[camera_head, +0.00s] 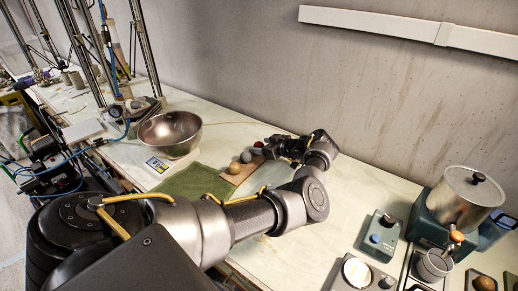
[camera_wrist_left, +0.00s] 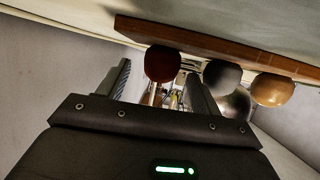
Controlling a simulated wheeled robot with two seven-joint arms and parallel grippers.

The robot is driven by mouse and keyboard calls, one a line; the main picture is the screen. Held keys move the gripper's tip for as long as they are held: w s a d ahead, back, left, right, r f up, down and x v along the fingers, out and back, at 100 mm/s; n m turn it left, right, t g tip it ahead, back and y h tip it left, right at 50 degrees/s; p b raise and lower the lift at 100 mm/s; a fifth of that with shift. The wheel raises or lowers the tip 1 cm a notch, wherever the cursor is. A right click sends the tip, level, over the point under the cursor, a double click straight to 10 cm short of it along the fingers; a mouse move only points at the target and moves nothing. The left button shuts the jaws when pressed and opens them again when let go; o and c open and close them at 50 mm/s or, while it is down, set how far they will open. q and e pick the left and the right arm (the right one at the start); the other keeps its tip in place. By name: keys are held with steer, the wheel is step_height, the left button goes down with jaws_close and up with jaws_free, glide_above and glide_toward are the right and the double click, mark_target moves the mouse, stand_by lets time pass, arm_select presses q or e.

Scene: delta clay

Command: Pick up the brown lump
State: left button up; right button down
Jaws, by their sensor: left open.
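A dark reddish-brown lump (camera_head: 258,145) sits at the far end of a small wooden board (camera_head: 238,178). A grey lump (camera_head: 246,157) and an ochre lump (camera_head: 234,168) sit in a row beside it. My left gripper (camera_head: 271,149) is low over the table, right by the reddish-brown lump. In the left wrist view the picture is tipped over, with the board (camera_wrist_left: 215,52) along the top. There the reddish-brown lump (camera_wrist_left: 163,63) shows between the open fingers of my left gripper (camera_wrist_left: 158,72); contact cannot be told. The grey lump (camera_wrist_left: 222,72) is beside the right-hand finger, the ochre lump (camera_wrist_left: 272,90) farther right.
A green mat (camera_head: 192,182) lies left of the board, with a steel bowl (camera_head: 170,132) and a small scale display (camera_head: 157,165) behind it. A metal pot (camera_head: 465,195) and blue-grey devices (camera_head: 379,235) stand at the right. The table's middle right is clear.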

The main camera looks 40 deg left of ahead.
arm_select(q)
steer(key=c, duration=1.1)
